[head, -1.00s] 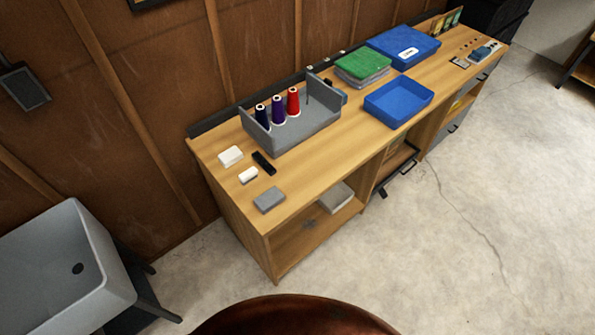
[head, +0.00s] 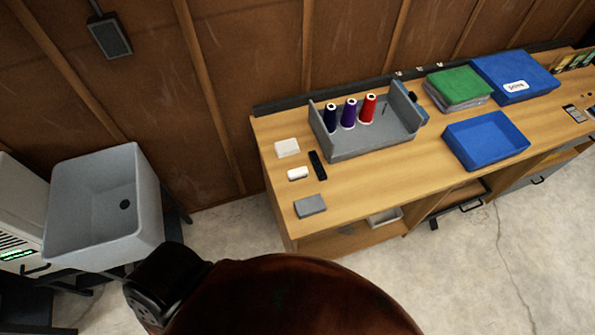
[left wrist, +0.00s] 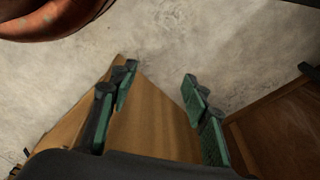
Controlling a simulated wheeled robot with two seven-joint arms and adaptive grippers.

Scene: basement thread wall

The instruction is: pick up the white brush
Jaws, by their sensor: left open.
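Two small white things lie at the near left end of the wooden bench in the head view: a squarish white block (head: 287,148) and a smaller rounded white piece (head: 298,173). The smaller one may be the white brush, but no bristles can be made out. My left gripper (left wrist: 160,76) shows in the left wrist view, with its two green-padded fingers apart and nothing between them. Behind the fingers are a wooden surface and the concrete floor. Neither white thing shows in that view. My right gripper is in neither view.
A black bar (head: 318,165) and a grey block (head: 310,206) lie close to the white things. A grey tray (head: 372,146) with thread cones stands to their right, then a blue tray (head: 487,140). A grey sink (head: 103,205) stands left of the bench (head: 365,192).

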